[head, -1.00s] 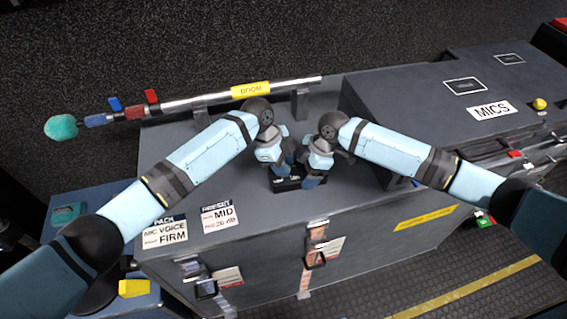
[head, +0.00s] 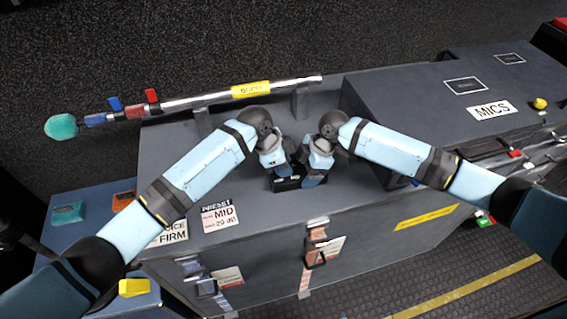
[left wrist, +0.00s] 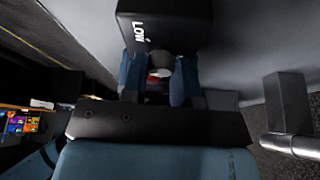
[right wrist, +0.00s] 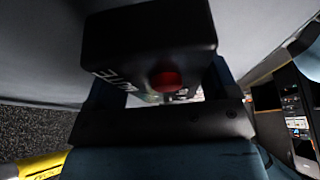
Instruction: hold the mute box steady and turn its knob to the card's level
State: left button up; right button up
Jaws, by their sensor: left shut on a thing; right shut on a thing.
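The mute box (head: 285,185) is a small black box on the grey case top, mostly hidden under my grippers in the head view. In the left wrist view the box (left wrist: 178,22) shows the word LOW. My left gripper (left wrist: 158,85) is shut on its knob (left wrist: 159,60), which is largely hidden between the fingers, so its pointer cannot be read. In the right wrist view the box (right wrist: 140,45) shows a red button (right wrist: 166,80) and part of the word MUTE. My right gripper (right wrist: 165,90) is shut on the box body. The preset card (head: 220,215) reads MID.
A boom pole (head: 215,97) with a yellow label lies along the back of the case. A raised block marked MICS (head: 440,95) stands at the right. A second card (head: 172,234), ending in FIRM, is partly covered by my left arm.

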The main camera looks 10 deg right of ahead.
pick_arm(q)
jog(key=shift+n, duration=0.6)
jog(key=shift+t, duration=0.3)
jog(key=o, duration=0.9)
jog(key=shift+r, duration=0.1)
jog(key=v, duration=1.2)
